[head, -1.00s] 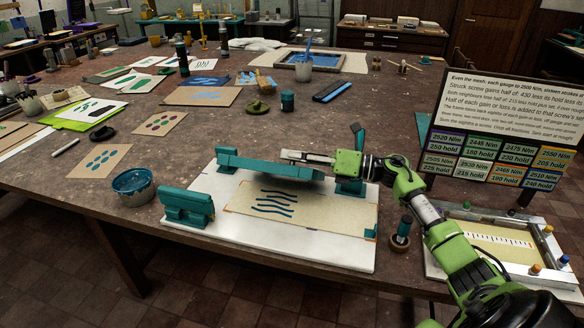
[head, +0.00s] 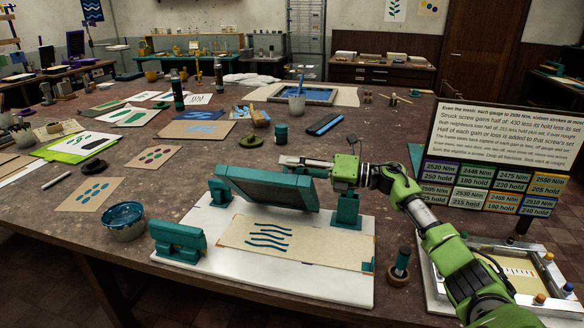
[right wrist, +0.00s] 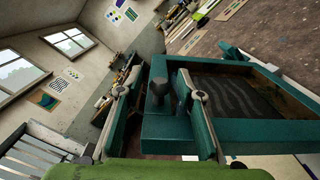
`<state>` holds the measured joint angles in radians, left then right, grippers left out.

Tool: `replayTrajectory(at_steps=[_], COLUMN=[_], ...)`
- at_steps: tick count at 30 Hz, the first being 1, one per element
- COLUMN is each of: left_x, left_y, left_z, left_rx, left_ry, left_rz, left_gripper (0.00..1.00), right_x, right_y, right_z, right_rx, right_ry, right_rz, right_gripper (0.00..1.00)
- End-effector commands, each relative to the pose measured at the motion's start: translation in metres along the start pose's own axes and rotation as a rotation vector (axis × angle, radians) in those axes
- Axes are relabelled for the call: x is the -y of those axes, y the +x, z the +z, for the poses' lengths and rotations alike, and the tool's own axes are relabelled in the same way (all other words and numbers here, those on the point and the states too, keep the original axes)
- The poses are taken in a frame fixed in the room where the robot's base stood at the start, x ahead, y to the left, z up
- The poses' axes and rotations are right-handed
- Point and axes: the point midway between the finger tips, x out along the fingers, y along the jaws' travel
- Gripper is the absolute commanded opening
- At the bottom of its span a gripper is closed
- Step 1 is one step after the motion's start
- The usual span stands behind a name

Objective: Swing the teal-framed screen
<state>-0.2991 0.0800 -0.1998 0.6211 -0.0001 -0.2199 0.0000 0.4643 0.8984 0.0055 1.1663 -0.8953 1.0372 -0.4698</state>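The teal-framed screen (head: 268,188) stands tilted above the white base board (head: 190,275) in the head view, its flat face showing. My right gripper (head: 283,161) is at the screen's upper right edge. In the right wrist view, the screen's frame (right wrist: 245,131) has a dark mesh (right wrist: 238,95) inside it. There my right gripper (right wrist: 155,92) has its fingers spread on either side of a teal frame piece with a dark knob (right wrist: 160,86). A gap shows by the left finger; contact at the right finger is unclear. My left gripper is not in view.
A tan sheet with blue wavy lines (head: 315,244) lies on the board. Teal blocks (head: 180,243) and a teal post (head: 346,209) stand on it. A blue bowl (head: 124,222) is at left; a text panel (head: 510,130) and metal-framed tray (head: 540,292) are at right.

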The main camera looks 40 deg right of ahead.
Motion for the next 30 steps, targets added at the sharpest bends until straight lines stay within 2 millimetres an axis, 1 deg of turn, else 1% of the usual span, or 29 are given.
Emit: replayTrajectory(at_steps=[5,8,11,21,24,27,30], left_x=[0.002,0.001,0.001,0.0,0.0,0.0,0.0], left_y=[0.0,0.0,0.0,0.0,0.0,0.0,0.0], left_z=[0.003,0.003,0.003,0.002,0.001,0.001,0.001], left_rx=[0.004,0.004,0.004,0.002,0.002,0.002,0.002], left_ry=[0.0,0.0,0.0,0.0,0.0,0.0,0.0], left_rz=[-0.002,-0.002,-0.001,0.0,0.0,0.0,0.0], left_gripper=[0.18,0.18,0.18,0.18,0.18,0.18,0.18], right_x=[0.0,0.001,0.002,0.002,0.002,0.002,0.001], right_y=[0.0,-0.005,-0.018,-0.085,-0.1,-0.111,-0.117], right_z=[-0.001,-0.002,-0.002,-0.002,-0.001,-0.001,-0.001], right_rx=[-0.003,-0.004,-0.004,-0.004,-0.002,-0.002,-0.002], right_ry=[0.0,0.0,0.0,0.002,0.002,0.001,0.001], right_rz=[0.0,-0.002,-0.004,-0.005,-0.003,-0.003,-0.001], right_gripper=[0.34,0.34,0.34,0.34,0.34,0.34,0.34])
